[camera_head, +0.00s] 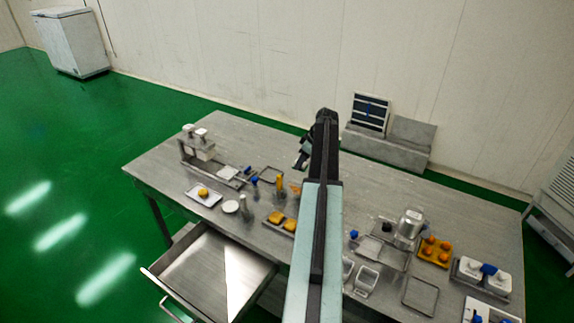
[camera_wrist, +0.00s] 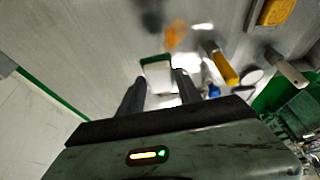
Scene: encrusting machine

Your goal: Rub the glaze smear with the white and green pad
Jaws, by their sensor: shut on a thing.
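My gripper (camera_wrist: 159,78) is shut on the white and green pad (camera_wrist: 157,67), which shows between the fingertips in the wrist view as a white face with a green edge. In the head view my gripper (camera_head: 301,160) is above the back middle of the steel table, partly hidden by my arm. The orange glaze smear (camera_wrist: 175,36) lies on the table top, a little beyond the pad in the wrist view. It also shows in the head view (camera_head: 295,189), just left of my arm. The pad looks apart from the smear; its height above the table is hard to tell.
A yellow-handled tool (camera_wrist: 224,68) and a pale-handled tool (camera_wrist: 288,70) stand near the smear. A tray with yellow pieces (camera_head: 281,221) is in front. An open drawer (camera_head: 205,272) juts from the table's front.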

